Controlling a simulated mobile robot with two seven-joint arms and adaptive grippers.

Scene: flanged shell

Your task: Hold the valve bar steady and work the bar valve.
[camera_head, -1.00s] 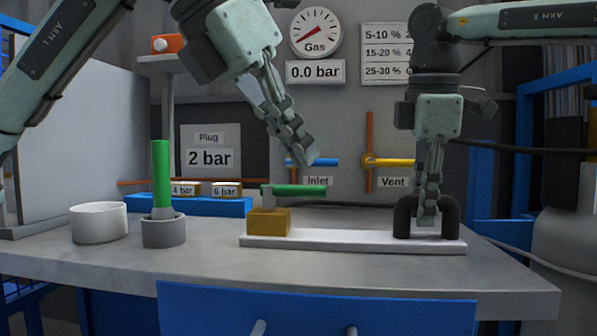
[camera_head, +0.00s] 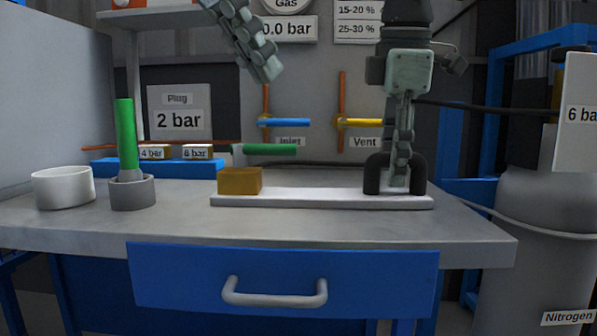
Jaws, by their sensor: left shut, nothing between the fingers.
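The valve bar is a long white base (camera_head: 320,199) lying on the bench. A brass block (camera_head: 240,181) stands at its left end, with a green lever (camera_head: 270,149) pointing right just above it. A black arched handle (camera_head: 372,176) stands at its right end. My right gripper (camera_head: 397,183) points down at the arch, its fingers seen edge-on over the middle of the handle and apparently closed on it. My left gripper (camera_head: 268,76) is shut and empty, well above the green lever and apart from it.
A grey cup (camera_head: 133,194) holds an upright green rod (camera_head: 126,135), beside a white bowl (camera_head: 63,188). A blue rack (camera_head: 190,168) holds labelled blocks. Blue inlet (camera_head: 285,122) and yellow vent (camera_head: 362,122) levers are behind. A nitrogen cylinder (camera_head: 540,240) stands right.

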